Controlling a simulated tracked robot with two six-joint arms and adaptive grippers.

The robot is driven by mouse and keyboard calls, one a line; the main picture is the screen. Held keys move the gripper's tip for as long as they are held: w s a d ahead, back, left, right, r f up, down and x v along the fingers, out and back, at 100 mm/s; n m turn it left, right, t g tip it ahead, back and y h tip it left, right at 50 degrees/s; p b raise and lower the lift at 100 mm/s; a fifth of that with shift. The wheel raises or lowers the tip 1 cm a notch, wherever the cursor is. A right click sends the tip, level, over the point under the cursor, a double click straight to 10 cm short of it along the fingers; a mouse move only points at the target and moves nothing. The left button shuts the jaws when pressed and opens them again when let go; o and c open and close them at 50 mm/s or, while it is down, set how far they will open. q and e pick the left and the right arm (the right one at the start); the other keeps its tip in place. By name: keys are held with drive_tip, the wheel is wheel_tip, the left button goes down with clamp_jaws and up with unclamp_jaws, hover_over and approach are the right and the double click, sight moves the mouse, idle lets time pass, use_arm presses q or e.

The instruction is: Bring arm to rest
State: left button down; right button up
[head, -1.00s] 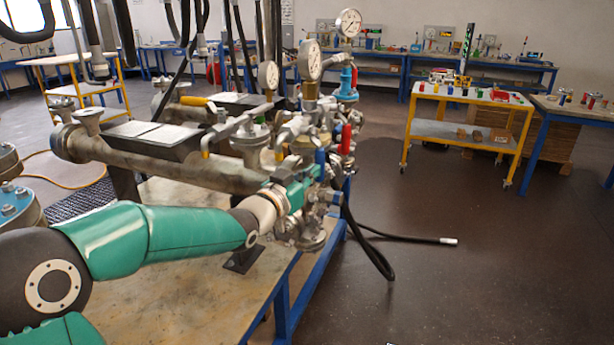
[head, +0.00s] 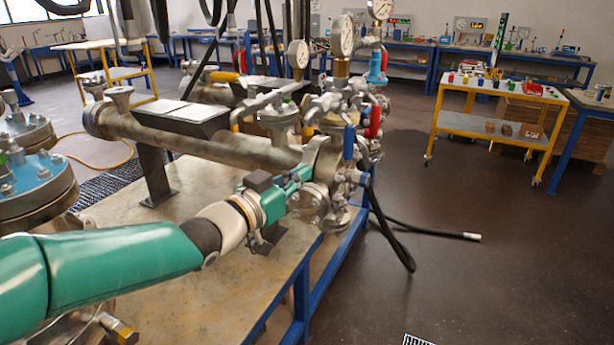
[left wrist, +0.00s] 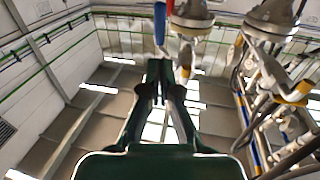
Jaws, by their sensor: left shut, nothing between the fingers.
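My left arm comes in from the left in the head view, over the near part of the bench. My left gripper (head: 300,174) is at the near end of the flanged pipe assembly, in front of its valves and flanges. In the left wrist view the gripper's two fingers (left wrist: 160,68) meet at the tips, with nothing held. I cannot tell from the head view whether the fingertips touch the assembly. My right gripper is not in view.
The flanged pipe (head: 205,138) lies along the bench (head: 160,215), with gauges (head: 342,37) above its right end. A blue lever handle (head: 349,142) and a red one (head: 374,122) are close to my gripper. A black hose (head: 400,245) hangs to the floor.

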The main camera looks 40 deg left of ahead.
use_arm(q)
drive_tip(key=shift+s, duration=0.3)
drive_tip(key=w+d+f+g+h, duration=0.1)
drive_tip(key=w+d+f+g, duration=0.3)
drive_tip(key=f, duration=0.6)
drive_tip(key=s+d+f+g+h, duration=0.15)
drive_tip(key=d+f, duration=0.35)
drive_tip(key=f, duration=0.6)
drive_tip(key=w+d+f+g+h, duration=0.2)
drive_tip(key=d+f, duration=0.3)
drive_tip(key=f, duration=0.5)
drive_tip(key=s+d+f+n+g, duration=0.1)
drive_tip(key=s+d+f+g, duration=0.35)
drive_tip(key=f, duration=0.65)
drive_tip(key=s+d+f+n+g, duration=0.1)
drive_tip(key=s+d+f+g, duration=0.2)
drive_tip(key=s+f, duration=0.45)
drive_tip(key=s+d+f+g, duration=0.3)
drive_tip(key=s+f, duration=0.2)
drive_tip(key=s, duration=0.5)
wheel_tip(320, 180, up, 13)
drive_tip(key=p, duration=1.3)
drive_tip(key=shift+f, duration=0.15)
